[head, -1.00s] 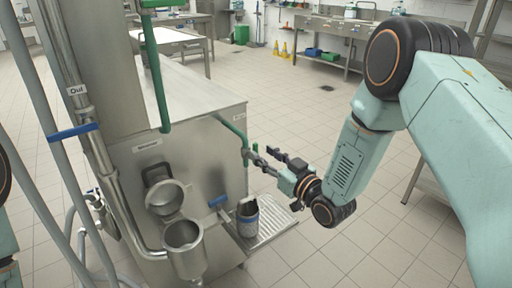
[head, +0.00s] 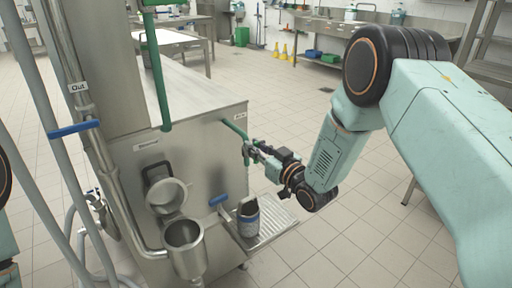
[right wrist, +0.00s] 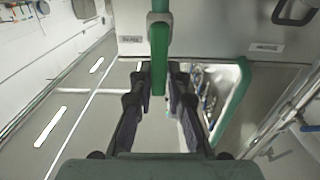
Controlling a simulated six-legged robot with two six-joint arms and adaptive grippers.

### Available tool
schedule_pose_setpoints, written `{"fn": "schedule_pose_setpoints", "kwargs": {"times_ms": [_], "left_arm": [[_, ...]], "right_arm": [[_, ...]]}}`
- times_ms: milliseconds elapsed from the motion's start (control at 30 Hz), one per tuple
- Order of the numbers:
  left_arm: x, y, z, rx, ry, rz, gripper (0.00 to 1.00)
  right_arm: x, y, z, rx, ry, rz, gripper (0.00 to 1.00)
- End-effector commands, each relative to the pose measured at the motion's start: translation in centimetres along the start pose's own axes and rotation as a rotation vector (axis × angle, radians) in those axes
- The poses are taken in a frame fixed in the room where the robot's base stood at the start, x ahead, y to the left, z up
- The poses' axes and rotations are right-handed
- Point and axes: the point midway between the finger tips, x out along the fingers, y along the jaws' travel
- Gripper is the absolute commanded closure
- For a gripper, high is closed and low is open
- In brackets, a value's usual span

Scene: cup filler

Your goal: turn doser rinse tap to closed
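The doser rinse tap is at the end of a green pipe (head: 234,128) on the steel machine's front, near its right edge. In the right wrist view its green lever (right wrist: 159,60) hangs straight down in the picture from a grey fitting. My right gripper (head: 251,152) is at the tap. In the right wrist view the two dark fingers of this gripper (right wrist: 160,80) stand on either side of the lever, with a narrow gap beside it, so I see it open around the lever. The tap body is mostly hidden by the fingers in the head view. My left gripper is out of view.
A steel machine (head: 200,150) stands in front. A steel cup (head: 184,236) and pipes are to the left.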

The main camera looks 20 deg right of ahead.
Motion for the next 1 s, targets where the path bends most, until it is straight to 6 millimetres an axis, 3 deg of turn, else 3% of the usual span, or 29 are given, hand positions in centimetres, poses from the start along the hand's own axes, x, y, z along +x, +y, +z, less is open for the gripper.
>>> {"fn": "schedule_pose_setpoints", "kwargs": {"times_ms": [133, 567, 1000], "left_arm": [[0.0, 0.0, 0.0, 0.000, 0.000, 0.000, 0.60], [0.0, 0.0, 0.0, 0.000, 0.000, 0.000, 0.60], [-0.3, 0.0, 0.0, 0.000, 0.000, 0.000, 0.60]], "right_arm": [[0.0, -0.1, 0.0, -0.001, -0.001, -0.002, 1.00], [0.0, 0.0, 0.1, 0.018, -0.003, -0.003, 1.00], [-0.1, 1.0, 0.3, 0.299, -0.003, -0.002, 1.00]]}}
